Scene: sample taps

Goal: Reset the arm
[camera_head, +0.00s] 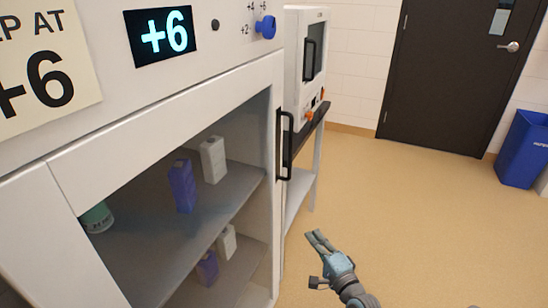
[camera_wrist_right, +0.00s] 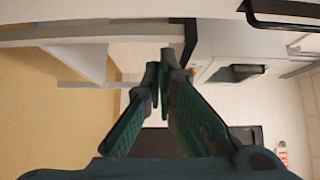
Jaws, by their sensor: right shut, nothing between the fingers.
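My right gripper (camera_head: 318,240) is in the lower middle of the head view, in front of the cabinet's right edge and over open floor. Its fingers are shut and empty. In the right wrist view the two green fingers (camera_wrist_right: 160,80) come together at their tips with nothing between them. The gripper is apart from the black door handle (camera_head: 285,145) on the cabinet's right side. My left gripper does not show in either view.
A white cabinet (camera_head: 180,105) with a display reading +6 fills the left; its shelves hold several bottles, one purple (camera_head: 183,186). Behind it, a white appliance (camera_head: 306,50) stands on a stand. A blue bin (camera_head: 522,150) and dark door (camera_head: 445,75) are farther back.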

